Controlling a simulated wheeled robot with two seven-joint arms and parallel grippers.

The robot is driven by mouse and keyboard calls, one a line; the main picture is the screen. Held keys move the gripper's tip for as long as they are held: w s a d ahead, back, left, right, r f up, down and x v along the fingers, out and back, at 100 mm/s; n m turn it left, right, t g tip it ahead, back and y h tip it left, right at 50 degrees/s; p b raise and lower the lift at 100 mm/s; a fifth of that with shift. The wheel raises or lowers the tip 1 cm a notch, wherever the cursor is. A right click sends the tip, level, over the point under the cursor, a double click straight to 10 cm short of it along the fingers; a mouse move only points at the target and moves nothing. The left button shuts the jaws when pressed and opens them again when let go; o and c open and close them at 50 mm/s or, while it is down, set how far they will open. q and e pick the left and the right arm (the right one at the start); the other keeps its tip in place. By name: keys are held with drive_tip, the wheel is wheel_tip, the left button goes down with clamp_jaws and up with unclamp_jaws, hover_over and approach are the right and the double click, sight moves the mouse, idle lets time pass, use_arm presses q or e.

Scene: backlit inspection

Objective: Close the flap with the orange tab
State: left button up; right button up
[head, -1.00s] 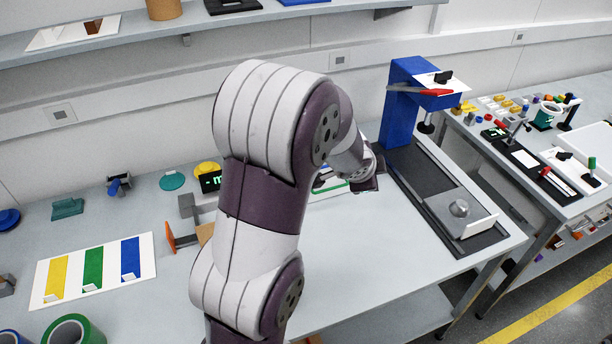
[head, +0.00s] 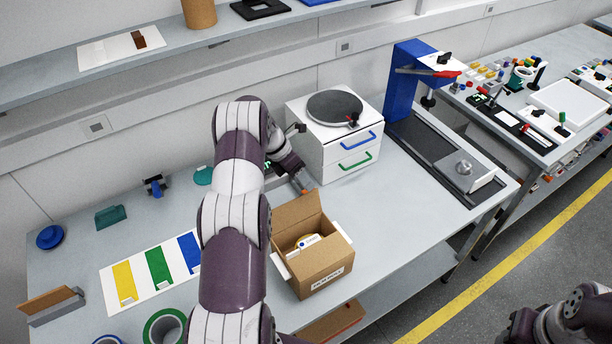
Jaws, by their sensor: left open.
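An open cardboard box (head: 325,268) stands on the bench, with a labelled front and a round yellow and white item (head: 308,241) inside. Its back flap (head: 297,211) stands up. Pale side flaps stick out at the left (head: 281,265) and right (head: 344,232). A small orange piece (head: 305,191), seemingly the tab, shows at the top of the back flap. My left gripper (head: 299,181) is open, just behind and above that flap and close to the orange piece. I cannot tell whether they touch. My right gripper is out of view.
A white drawer unit (head: 350,159) with blue and green handles stands behind and right of the box. A blue stand (head: 402,95) is farther right. A colour-striped card (head: 140,285) lies left of my left arm. The bench right of the box is clear.

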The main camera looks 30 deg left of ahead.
use_arm(q)
drive_tip(key=shift+p+x, duration=0.3)
drive_tip(key=shift+x, duration=0.55)
drive_tip(key=shift+s+a+f, duration=0.15)
drive_tip(key=shift+s+f, duration=0.1)
drive_tip(key=shift+s, duration=0.2)
drive_tip(key=shift+w, duration=0.2)
drive_tip(key=shift+w+d+f, duration=0.1)
drive_tip(key=shift+w+d, duration=0.05)
drive_tip(key=shift+d, duration=0.1)
drive_tip(key=c, duration=0.5)
clamp_jaws()
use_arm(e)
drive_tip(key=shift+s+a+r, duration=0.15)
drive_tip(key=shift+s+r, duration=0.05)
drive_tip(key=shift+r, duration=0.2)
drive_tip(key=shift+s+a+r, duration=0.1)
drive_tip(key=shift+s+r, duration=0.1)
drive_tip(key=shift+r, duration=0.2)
use_arm(q)
drive_tip(key=shift+a, duration=0.1)
